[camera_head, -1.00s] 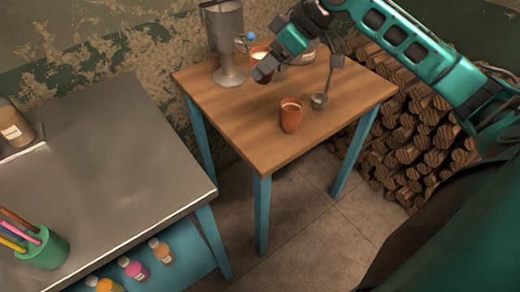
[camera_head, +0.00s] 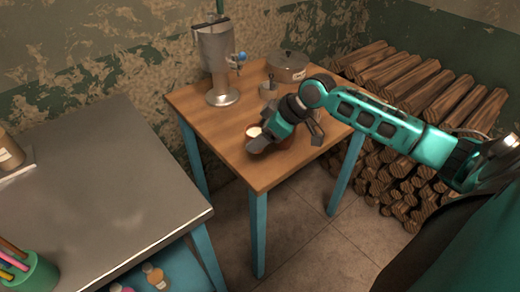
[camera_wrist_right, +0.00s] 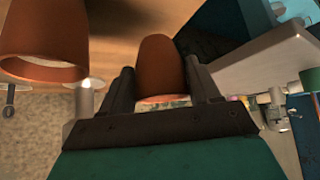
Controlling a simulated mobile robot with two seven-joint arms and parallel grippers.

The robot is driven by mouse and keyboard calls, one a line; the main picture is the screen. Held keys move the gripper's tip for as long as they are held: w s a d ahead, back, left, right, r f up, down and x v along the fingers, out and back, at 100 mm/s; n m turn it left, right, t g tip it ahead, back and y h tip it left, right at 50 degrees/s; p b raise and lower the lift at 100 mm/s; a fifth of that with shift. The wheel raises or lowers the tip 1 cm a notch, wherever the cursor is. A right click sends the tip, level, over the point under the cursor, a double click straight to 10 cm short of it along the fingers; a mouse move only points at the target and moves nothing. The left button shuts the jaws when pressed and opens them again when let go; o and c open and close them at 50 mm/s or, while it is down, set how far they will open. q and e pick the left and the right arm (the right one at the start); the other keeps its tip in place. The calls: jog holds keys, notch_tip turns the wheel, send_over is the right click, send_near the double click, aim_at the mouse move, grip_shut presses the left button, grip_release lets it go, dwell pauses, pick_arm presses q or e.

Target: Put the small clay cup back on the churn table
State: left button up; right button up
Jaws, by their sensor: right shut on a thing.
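My right gripper (camera_head: 262,139) is shut on a small clay cup (camera_head: 257,145) with white liquid at its rim, low over the wooden table (camera_head: 215,122) near its front left edge. I cannot tell whether the cup touches the top. In the right wrist view the reddish-brown cup (camera_wrist_right: 160,68) sits between both fingers (camera_wrist_right: 160,95). A larger-looking clay cup (camera_wrist_right: 42,45) stands beside it in that view, apart from the fingers. In the head view my gripper and arm mostly hide that second cup. My left gripper is out of view.
A metal churn (camera_head: 216,62) with a blue-knobbed tap stands at the table's back left. A lidded pot (camera_head: 289,66) and a small grey vessel (camera_head: 268,89) stand behind my gripper. A metal counter (camera_head: 95,175) is at left. Firewood (camera_head: 415,85) is stacked at right.

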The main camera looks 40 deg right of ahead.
jog(key=shift+f, duration=2.3)
jog(key=shift+f+b, duration=0.15)
jog(key=shift+b, duration=0.15)
jog(key=o, duration=0.9)
jog(key=shift+o, duration=0.2)
jog(key=shift+s+d+r, duration=0.1)
jog(key=shift+r, duration=0.2)
jog(key=p+v, duration=0.1)
jog(key=v, duration=1)
jog(key=shift+s+r+p, duration=0.15)
jog(key=shift+r+p, duration=0.1)
jog(key=shift+p, duration=0.05)
jog(key=shift+d, duration=0.1)
